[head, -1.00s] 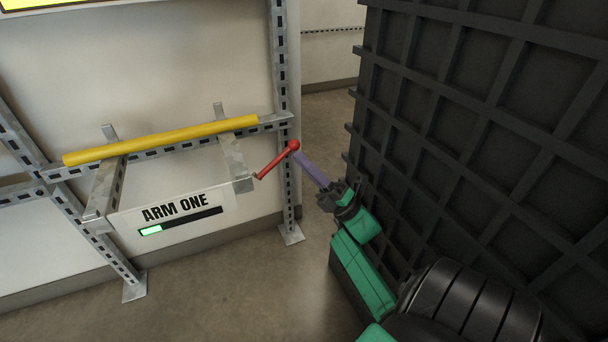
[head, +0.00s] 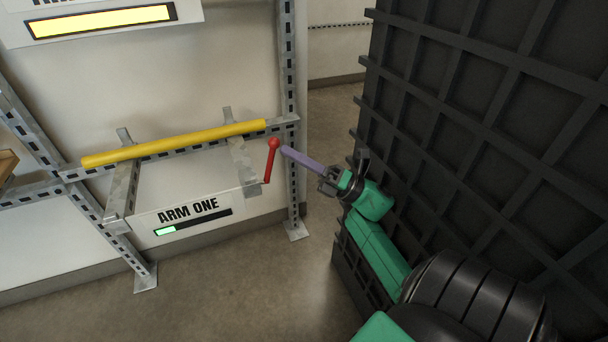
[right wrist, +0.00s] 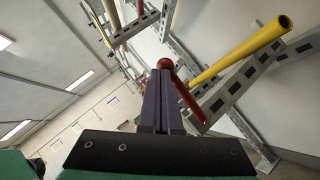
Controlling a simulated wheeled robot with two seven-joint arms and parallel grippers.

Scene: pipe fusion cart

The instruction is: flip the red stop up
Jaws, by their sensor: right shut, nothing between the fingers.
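The red stop (head: 270,163) is a short red rod with a ball at its top end, at the right end of the bracket arm marked ARM ONE. It stands nearly upright, ball up, its lower end by the bracket's front tip. My right gripper (head: 284,151) has long purple fingers, shut and empty, with the tips at the right side of the ball. In the right wrist view the shut fingers (right wrist: 161,76) reach up to the red stop (right wrist: 188,100), and its ball is at the tips. Contact looks likely but I cannot be sure. My left gripper is out of view.
A yellow pipe (head: 175,143) lies across the two metal brackets. The ARM ONE sign (head: 190,215) has a partly green bar. A slotted metal upright (head: 289,90) stands behind the stop. A dark grid panel (head: 480,130) is close on the right of my right arm.

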